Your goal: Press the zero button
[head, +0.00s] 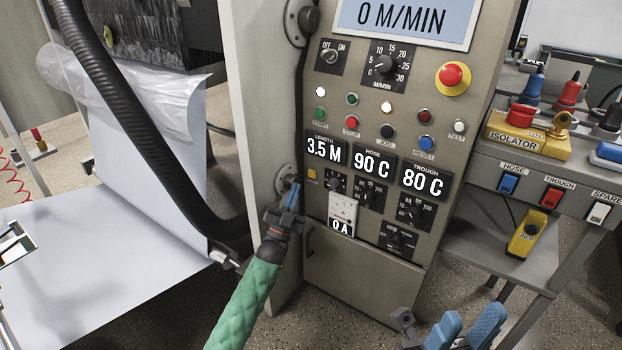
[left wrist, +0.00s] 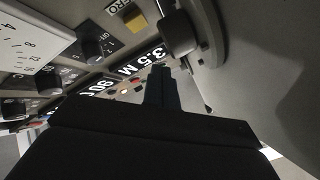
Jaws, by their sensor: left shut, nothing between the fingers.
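The zero button is a small yellow square (head: 312,174) on the grey control panel, just below the "3.5 M" length display (head: 326,150). In the left wrist view the yellow button (left wrist: 135,20) shows near the top, beside its partly cut-off label. My left gripper (head: 292,192) is shut and empty, with its blue fingertips a little left of and below the button in the head view. In the left wrist view its fingers (left wrist: 160,85) point toward the panel, apart from the button. My right gripper (head: 465,332) is low at the bottom edge, its blue fingers spread with nothing visible between them.
Dials (head: 371,195), a white ammeter (head: 342,208) and coloured push buttons surround the zero button. A cabinet edge with round dark fittings (head: 287,180) stands close left of my left gripper. A black hose (head: 130,110) hangs at left. A bench with a yellow isolator (head: 515,138) stands right.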

